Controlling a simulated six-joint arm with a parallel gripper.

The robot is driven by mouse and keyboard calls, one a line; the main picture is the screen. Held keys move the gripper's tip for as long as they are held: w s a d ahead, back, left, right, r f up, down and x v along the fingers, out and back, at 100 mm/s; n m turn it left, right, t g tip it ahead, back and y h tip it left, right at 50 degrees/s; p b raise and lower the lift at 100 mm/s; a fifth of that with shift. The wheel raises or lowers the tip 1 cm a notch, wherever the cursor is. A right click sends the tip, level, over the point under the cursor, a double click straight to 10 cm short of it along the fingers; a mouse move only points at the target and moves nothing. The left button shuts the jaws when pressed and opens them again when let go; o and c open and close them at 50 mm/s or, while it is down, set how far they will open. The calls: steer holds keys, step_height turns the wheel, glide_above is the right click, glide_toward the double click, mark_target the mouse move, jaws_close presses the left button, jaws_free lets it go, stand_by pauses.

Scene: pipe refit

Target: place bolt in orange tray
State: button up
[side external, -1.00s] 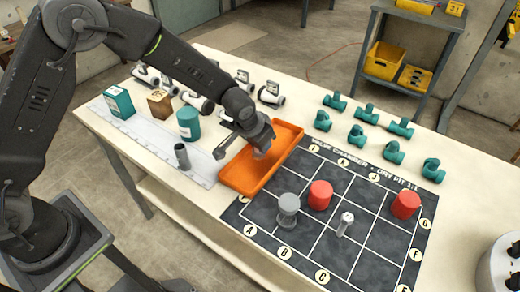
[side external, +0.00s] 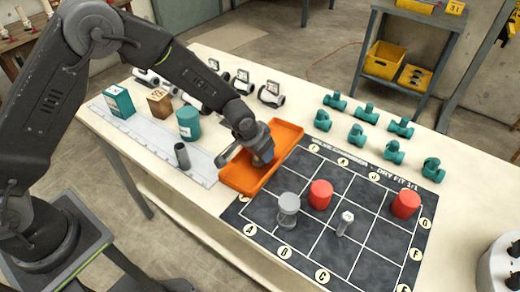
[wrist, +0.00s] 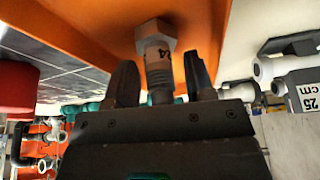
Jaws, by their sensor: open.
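The orange tray (side external: 236,178) lies on the table, left of the dark gridded mat. My gripper (side external: 243,160) is low over the tray, and its jaws are open. In the wrist view, a bolt (wrist: 155,32) with a grey hex head and a label band lies between the spread fingers (wrist: 160,66), with the orange tray behind it. I cannot tell whether the bolt rests on the tray floor. In the side view my gripper hides most of that bolt. Another pale bolt-like piece (side external: 345,222) stands on the mat.
The mat (side external: 375,262) holds two red cylinders (side external: 320,194) (side external: 405,204) and a grey flanged piece (side external: 288,210). Teal fittings (side external: 356,134) stand behind it. A dark grey tube (side external: 182,155), a teal cylinder (side external: 189,123) and boxes (side external: 118,99) stand left of the tray.

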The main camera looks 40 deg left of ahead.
steer(key=shift+r, duration=0.15)
steer(key=v, duration=1.2)
steer(key=s+a+r+n, duration=0.1)
steer(key=s+a+r, duration=0.7)
steer(key=s+r, duration=0.4)
steer(key=s+a+r, duration=0.1)
steer(key=s, duration=0.5)
steer(key=s+a+r+t, duration=0.1)
steer(key=s+a+r, duration=0.1)
steer(key=s, duration=0.4)
steer(key=shift+a+r+n+y, duration=0.25)
steer(key=shift+r+n+y, duration=0.05)
steer(key=shift+r, duration=0.05)
